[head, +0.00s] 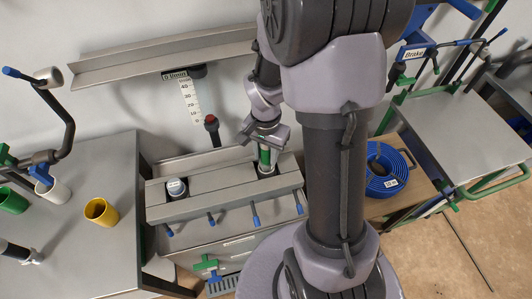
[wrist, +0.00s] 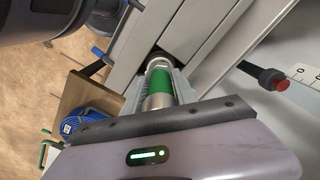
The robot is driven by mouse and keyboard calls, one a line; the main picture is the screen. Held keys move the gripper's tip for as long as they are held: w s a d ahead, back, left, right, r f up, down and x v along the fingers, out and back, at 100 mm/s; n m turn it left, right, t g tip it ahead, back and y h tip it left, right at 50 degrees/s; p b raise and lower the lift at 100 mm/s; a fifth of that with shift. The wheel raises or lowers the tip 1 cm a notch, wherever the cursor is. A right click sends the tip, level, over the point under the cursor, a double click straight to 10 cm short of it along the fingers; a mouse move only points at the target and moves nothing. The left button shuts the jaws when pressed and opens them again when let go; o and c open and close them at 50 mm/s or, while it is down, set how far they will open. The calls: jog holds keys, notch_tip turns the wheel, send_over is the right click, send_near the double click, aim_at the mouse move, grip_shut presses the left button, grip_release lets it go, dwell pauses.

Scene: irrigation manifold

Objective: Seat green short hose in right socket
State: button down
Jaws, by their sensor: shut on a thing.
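The short hose with a green band (head: 264,157) hangs upright from my gripper (head: 263,138), over the right socket of the grey manifold (head: 225,205). In the wrist view the hose (wrist: 160,80) has a green middle and pale metallic ends. My gripper (wrist: 162,92) is shut on it, a finger along each side. The hose's far end meets the dark opening of the right socket (wrist: 155,56). I cannot tell how deep it sits. The left socket holds a white-topped cylinder (head: 176,188).
Blue-tipped levers (head: 254,215) line the manifold's front. A red-knobbed post (head: 212,128) stands behind it. A yellow cup (head: 101,211) and a green cup (head: 12,200) stand on the left table. A coiled blue hose (head: 388,172) lies to the right.

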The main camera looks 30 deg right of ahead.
jog(key=shift+f+b, duration=0.4)
jog(key=shift+f, duration=0.05)
dwell(0.3)
jog(key=c, duration=0.6)
grip_release()
notch_tip(320, 180, up, 7)
jog(key=p, duration=0.5)
jog(key=shift+r+p, duration=0.1)
jog(key=shift+p, duration=0.2)
